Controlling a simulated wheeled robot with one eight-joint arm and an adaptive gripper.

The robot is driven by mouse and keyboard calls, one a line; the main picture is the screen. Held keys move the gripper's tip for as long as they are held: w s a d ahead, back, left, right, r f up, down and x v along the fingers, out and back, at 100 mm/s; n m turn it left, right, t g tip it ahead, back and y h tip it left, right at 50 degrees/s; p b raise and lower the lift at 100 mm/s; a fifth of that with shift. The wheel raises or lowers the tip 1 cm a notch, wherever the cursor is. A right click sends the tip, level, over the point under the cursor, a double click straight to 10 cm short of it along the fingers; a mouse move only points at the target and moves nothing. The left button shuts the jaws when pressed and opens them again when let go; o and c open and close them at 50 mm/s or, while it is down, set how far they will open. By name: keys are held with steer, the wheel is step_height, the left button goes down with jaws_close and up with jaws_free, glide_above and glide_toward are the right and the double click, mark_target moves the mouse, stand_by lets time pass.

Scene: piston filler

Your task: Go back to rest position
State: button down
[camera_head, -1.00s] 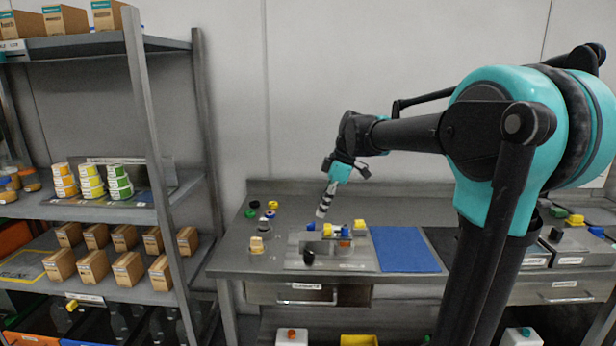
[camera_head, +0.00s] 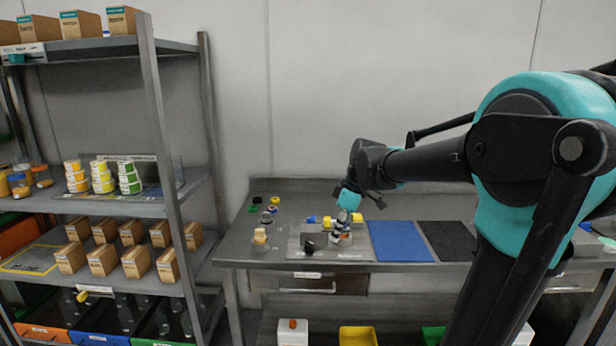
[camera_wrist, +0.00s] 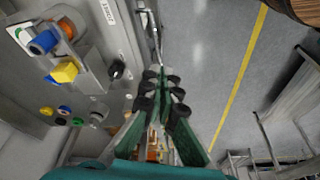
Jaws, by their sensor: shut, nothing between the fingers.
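My gripper (camera_wrist: 160,90) is shut and empty in the wrist view, its dark-padded green fingers together. In that view it hangs over the bench's front edge and the floor, with the bench to its left. In the head view my gripper (camera_head: 345,212) is near the grey fixture (camera_head: 318,236), in front of the arm's teal wrist end, and its fingertips are hard to make out. The fixture also shows in the wrist view, with a blue knob (camera_wrist: 43,42) and a yellow block (camera_wrist: 64,72) on it.
The steel bench (camera_head: 235,250) carries a beige-topped piece (camera_head: 260,237), several small caps (camera_head: 273,199), a blue mat (camera_head: 402,241) and a black mat (camera_head: 445,240). A shelf rack (camera_head: 165,150) with boxes stands at the left. A yellow floor line (camera_wrist: 240,80) crosses open floor.

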steer(key=s+d+f+m+t+h, duration=0.1)
steer(key=s+d+f+m, duration=0.4)
steer(key=s+f, duration=0.3)
steer(key=s+d+f+m+t+h, duration=0.2)
steer(key=s+d+f+m, duration=0.4)
steer(key=s+f+m, duration=0.2)
steer(key=shift+s+f, duration=0.3)
steer(key=shift+f, duration=0.45)
